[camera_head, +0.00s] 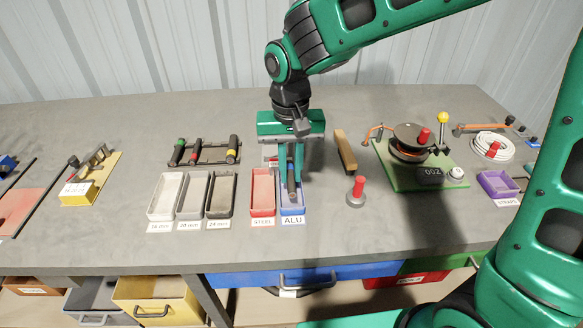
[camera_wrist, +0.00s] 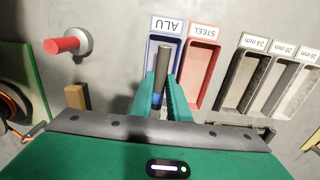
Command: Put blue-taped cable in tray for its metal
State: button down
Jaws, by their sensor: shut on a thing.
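My gripper (camera_head: 291,188) is over the blue ALU tray (camera_head: 302,203), pointing down, and shut on a dark cable piece. The wrist view shows the cable (camera_wrist: 163,62) between the green fingers, with a blue band (camera_wrist: 157,98) low on it. The cable's end lies within the outline of the ALU tray (camera_wrist: 151,50); I cannot tell whether it touches the tray floor. The red STEEL tray (camera_head: 262,194) stands right beside the ALU tray, on its left in the head view, and looks empty.
Three size trays (camera_head: 193,195) stand left of the STEEL tray. Behind them a rack (camera_head: 205,160) holds cables with green, red and yellow bands. A green board (camera_head: 405,181) carries a spool.

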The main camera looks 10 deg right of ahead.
jog(key=shift+f, duration=0.55)
dwell(0.7)
jog(key=c, duration=1.6)
grip_release()
jog(key=shift+r, duration=3.5)
